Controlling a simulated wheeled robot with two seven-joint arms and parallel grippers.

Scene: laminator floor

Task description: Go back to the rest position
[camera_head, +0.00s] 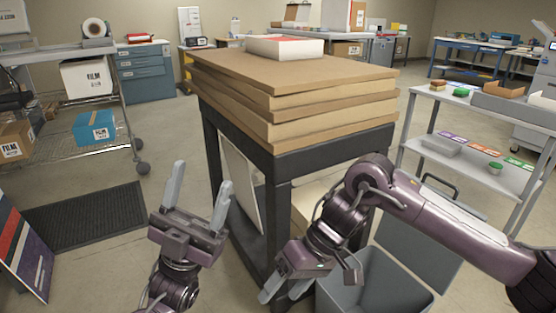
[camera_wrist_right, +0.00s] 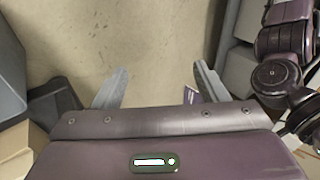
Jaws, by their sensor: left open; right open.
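My left gripper (camera_head: 203,182) is in the lower left middle of the head view. Its two grey fingers point up and stand apart, with nothing between them. It is in front of the dark stand. My right gripper (camera_head: 285,292) hangs low in front of the stand, with its arm coming in from the right. Its fingers point down and left.
A dark stand (camera_head: 278,200) bears stacked brown boards (camera_head: 300,101) and a white box (camera_head: 284,48). A grey bin (camera_head: 375,283) is close to my right gripper. A black mat (camera_head: 85,218) lies at left. A shelf cart (camera_head: 480,165) stands right and a film rack (camera_head: 70,150) left.

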